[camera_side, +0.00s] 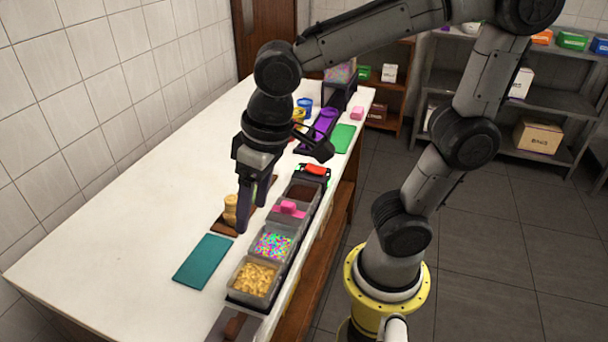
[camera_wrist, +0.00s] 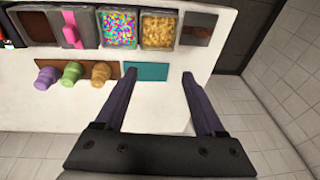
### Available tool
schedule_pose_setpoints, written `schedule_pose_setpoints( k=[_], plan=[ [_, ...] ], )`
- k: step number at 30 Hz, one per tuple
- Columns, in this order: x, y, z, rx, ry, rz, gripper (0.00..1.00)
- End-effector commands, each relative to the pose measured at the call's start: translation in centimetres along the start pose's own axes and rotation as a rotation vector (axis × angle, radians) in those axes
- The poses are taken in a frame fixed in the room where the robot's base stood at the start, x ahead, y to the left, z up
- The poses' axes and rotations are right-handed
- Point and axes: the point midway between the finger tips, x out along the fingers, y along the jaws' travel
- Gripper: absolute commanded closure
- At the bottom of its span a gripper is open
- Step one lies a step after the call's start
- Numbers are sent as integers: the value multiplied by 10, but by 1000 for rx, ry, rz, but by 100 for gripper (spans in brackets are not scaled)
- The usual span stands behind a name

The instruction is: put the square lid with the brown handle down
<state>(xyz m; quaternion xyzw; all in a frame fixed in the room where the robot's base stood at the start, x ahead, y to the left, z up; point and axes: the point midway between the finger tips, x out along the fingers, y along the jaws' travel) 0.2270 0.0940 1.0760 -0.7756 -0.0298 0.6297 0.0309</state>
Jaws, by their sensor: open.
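The square lid with the brown handle (camera_wrist: 197,30) lies flat at the table's edge in the wrist view, beside the tub of yellow pieces (camera_wrist: 159,31). In the side view its dark grey plate and brown handle (camera_side: 234,325) show at the bottom edge, partly cut off. My gripper (camera_side: 252,214) hangs above the white table near the brown board, pointing down. In the wrist view my gripper (camera_wrist: 160,74) has its fingers spread wide with nothing between them. The lid is beyond the fingertips, up and to the right in that view, and apart from them.
A row of tubs holds colourful sprinkles (camera_side: 272,245), yellow pieces and a brown topping; another grey lid has a pink handle (camera_side: 289,208). A teal mat (camera_side: 203,261) lies beside the row. A brown board (camera_wrist: 107,70) carries purple, green and tan pieces. The table's left side is clear.

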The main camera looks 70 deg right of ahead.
Motion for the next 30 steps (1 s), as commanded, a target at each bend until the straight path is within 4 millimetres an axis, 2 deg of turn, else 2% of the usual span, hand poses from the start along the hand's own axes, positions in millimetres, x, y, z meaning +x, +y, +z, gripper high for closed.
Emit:
schedule_pose_setpoints(
  k=[1, 3, 6, 9, 15, 30],
  plan=[
    [-11, 21, 7, 13, 54, -1, 29],
    [-21, 44, 18, 9, 117, 7, 29],
    [-29, 68, 34, 1, 192, 31, 29],
    [-34, 82, 47, -9, 246, 57, 29],
    [-36, 92, 58, -21, 285, 84, 29],
    [-36, 92, 58, -23, 285, 83, 29]
  ],
)
